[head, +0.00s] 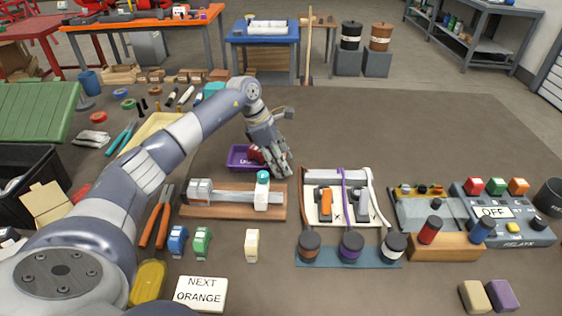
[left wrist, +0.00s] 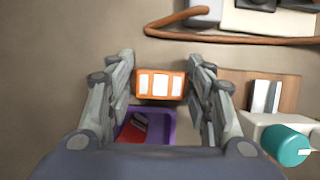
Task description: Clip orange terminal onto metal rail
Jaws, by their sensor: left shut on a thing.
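My left gripper (head: 277,168) is over the area behind the rail board, by a small purple tray (head: 237,157). In the left wrist view, its fingers (left wrist: 160,88) are shut on an orange terminal (left wrist: 160,86) with white faces. The terminal cannot be made out in the head view, where the hand covers it. The metal rail (head: 230,193) lies on a wooden board (head: 225,214), with a grey block at its left and a white, teal-topped block (head: 262,190) at its right. The rail also shows at the right of the left wrist view (left wrist: 265,96). The right gripper is not in view.
A red piece (left wrist: 138,128) lies in the tray. Blue (head: 177,241), green (head: 202,242) and cream (head: 252,246) terminals stand in front of the board. A card (head: 201,294) reads "NEXT ORANGE". Orange-handled pliers (head: 157,217) lie left of the board. A cable panel (head: 338,222) stands right.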

